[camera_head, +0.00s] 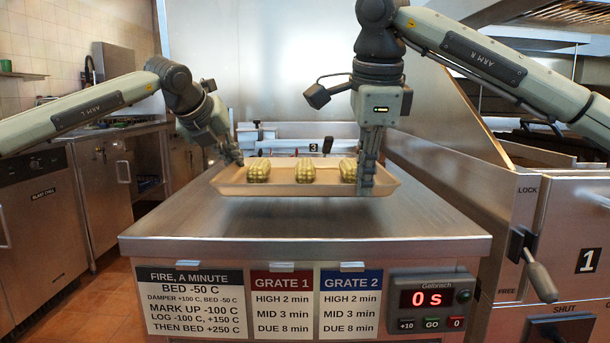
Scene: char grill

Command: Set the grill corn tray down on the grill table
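The grill corn tray (285,190) is a shallow tan tray with three pale yellow-green corn pieces (305,171) in it. It is level over the middle of the steel grill table (300,222); I cannot tell whether it touches the top or is held just above it. My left gripper (236,160) is at the tray's left end, its fingers at the rim. My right gripper (367,188) points down at the right part of the tray, its fingers overlapping the near rim. Both appear shut on the tray, though the fingertips' contact is partly hidden.
A timer (433,300) reading 0 s and instruction cards (196,303) are on the table's front. A grill cabinet with a lever handle (535,270) stands at right. Small equipment (290,145) lies behind the tray. The table's near strip is bare.

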